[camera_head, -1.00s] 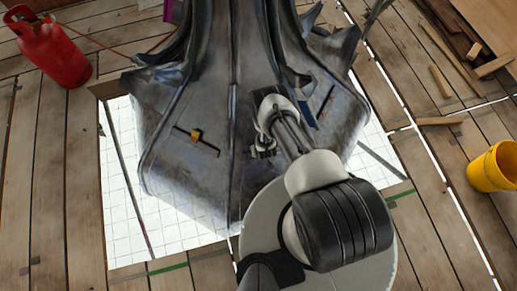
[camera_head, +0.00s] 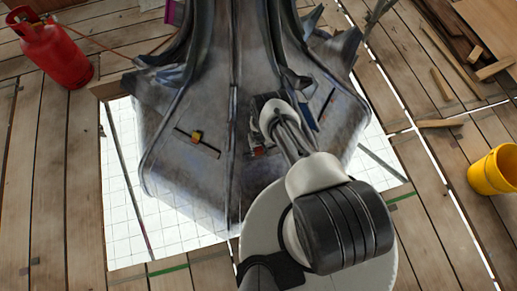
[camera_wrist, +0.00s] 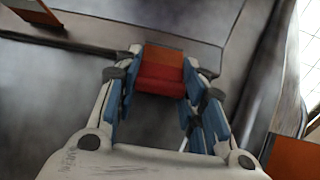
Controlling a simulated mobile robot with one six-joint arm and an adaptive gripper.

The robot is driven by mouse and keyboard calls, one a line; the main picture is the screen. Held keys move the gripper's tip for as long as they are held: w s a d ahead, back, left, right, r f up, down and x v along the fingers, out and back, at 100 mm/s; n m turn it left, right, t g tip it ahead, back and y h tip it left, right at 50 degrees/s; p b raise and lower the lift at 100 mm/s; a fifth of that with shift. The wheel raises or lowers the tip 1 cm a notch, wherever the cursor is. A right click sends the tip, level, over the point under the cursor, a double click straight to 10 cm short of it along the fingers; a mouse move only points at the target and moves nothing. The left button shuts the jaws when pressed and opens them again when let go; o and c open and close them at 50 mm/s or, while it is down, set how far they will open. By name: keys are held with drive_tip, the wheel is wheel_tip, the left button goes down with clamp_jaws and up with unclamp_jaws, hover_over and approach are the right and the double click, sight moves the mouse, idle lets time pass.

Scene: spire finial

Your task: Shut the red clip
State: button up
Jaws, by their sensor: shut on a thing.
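The red clip (camera_wrist: 160,80) is a small red block with an orange top face, seen in the wrist view at the edge of a dark metal panel. My gripper (camera_wrist: 163,66) has blue pads on both fingers and is shut on the red clip, one finger at each side. In the head view a small red patch (camera_head: 258,151) shows on the spire's lower front face, just left of my wrist. My fingers are mostly hidden there behind my own arm. I cannot tell how far the clip stands from its shut position.
The grey metal spire (camera_head: 190,95) rises above a white tiled opening (camera_head: 125,225) in the plank floor. An orange-yellow block (camera_head: 196,136) sits on a dark bar left of the clip. A red gas cylinder (camera_head: 55,52) and a yellow bucket (camera_head: 495,170) stand to the sides.

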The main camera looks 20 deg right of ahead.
idle(0.4)
drive_tip(key=o, duration=1.1)
drive_tip(key=shift+w, duration=0.1)
wheel_tip(320, 180, up, 12)
